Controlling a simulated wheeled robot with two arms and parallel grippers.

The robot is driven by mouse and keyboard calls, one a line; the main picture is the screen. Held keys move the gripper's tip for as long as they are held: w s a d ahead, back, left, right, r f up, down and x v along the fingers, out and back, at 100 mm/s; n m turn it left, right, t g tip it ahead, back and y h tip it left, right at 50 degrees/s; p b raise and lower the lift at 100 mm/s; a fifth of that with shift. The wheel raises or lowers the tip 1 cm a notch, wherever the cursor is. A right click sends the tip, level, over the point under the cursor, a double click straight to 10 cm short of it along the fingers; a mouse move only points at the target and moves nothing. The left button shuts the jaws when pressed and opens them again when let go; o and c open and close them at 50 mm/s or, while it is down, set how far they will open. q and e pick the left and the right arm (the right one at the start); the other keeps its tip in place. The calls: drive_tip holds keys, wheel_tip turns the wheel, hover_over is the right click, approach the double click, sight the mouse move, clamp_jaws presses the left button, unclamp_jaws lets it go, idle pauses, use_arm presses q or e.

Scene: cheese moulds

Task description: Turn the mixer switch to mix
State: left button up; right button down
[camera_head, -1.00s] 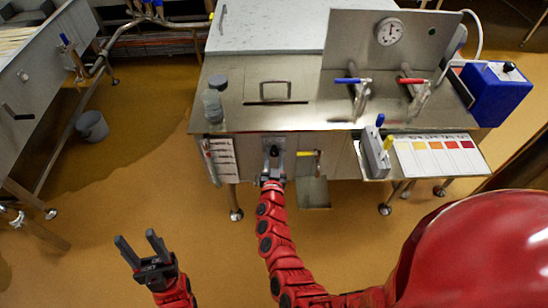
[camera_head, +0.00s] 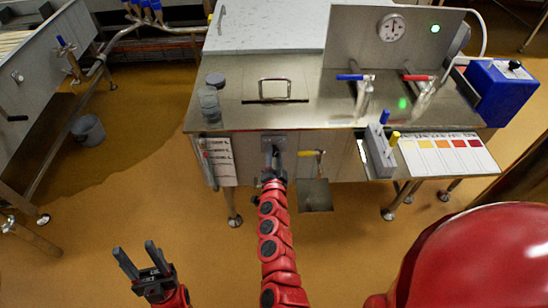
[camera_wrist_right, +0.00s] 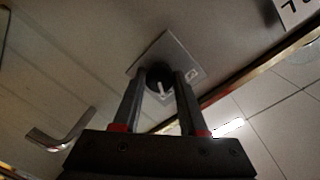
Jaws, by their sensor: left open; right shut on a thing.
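The mixer switch is a dark round knob (camera_wrist_right: 158,74) with a white pointer mark, on a square metal plate (camera_wrist_right: 190,56). In the head view its plate (camera_head: 267,137) is on the front of the steel cabinet, with the knob mostly hidden by my gripper. My right gripper (camera_head: 273,158) reaches straight to it; in the wrist view its two fingers (camera_wrist_right: 160,82) are on either side of the knob, shut on it. My left gripper (camera_head: 139,254) is open and empty, low over the floor, away from the cabinet.
A green light (camera_head: 435,29) glows on the upright panel beside a dial gauge (camera_head: 391,28). A yellow-handled valve (camera_head: 312,154) is just right of the switch. A white chart (camera_head: 220,161) hangs to its left. The colour card shelf (camera_head: 448,156) juts out at right.

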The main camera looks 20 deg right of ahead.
idle(0.3)
drive_tip(key=shift+c, duration=2.3)
unclamp_jaws()
drive_tip(key=v, duration=1.7)
drive_tip(key=shift+s, duration=0.2)
